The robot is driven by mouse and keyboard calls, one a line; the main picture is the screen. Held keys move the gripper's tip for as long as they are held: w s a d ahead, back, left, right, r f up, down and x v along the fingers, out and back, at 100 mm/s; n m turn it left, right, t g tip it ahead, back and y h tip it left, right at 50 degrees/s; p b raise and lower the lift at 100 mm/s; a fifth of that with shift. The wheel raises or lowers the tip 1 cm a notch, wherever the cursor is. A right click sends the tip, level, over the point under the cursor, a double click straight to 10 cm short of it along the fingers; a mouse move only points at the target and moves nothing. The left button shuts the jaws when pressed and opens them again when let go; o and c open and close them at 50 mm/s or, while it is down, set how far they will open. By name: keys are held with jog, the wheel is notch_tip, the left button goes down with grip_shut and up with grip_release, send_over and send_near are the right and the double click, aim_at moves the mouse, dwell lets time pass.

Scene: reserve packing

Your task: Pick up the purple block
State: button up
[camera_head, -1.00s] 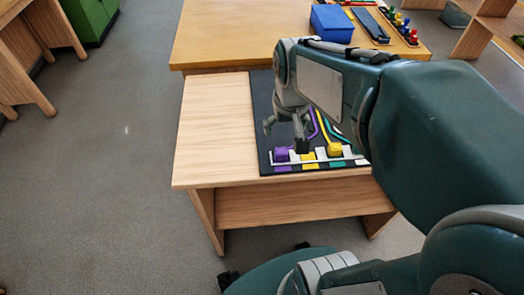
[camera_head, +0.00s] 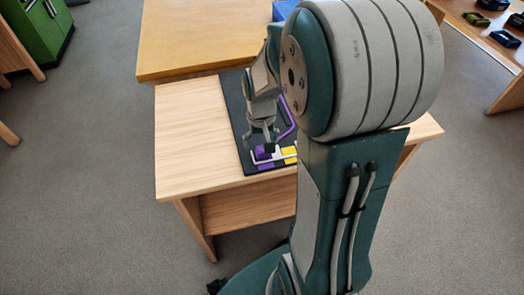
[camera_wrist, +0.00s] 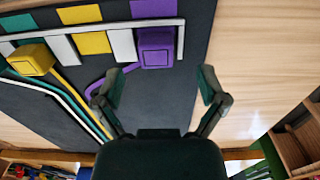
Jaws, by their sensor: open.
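The purple block (camera_wrist: 155,48) sits on the dark board, in the wrist view just beyond my gripper (camera_wrist: 156,88), near the white rail. My gripper is open, with one finger on each side and the block ahead of the gap between them, slightly left of its middle. No contact shows. In the head view the purple block (camera_head: 263,152) lies near the board's front edge, with my gripper (camera_head: 262,140) close above it. My arm hides the right part of the board there.
The dark board (camera_wrist: 185,100) also carries a yellow block (camera_wrist: 32,60), coloured and white patches, and purple, yellow, white and green lines. A white rail (camera_wrist: 65,32) runs past the blocks. Bare wooden tabletop (camera_head: 190,130) lies left of the board. A yellow-brown table (camera_head: 200,35) stands behind.

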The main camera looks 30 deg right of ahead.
aim_at(262, 149)
jog(key=f, duration=0.4)
jog(key=shift+w+d, duration=0.1)
jog(key=shift+d, duration=0.1)
jog(key=c, duration=1.2)
jog(key=shift+c, duration=0.2)
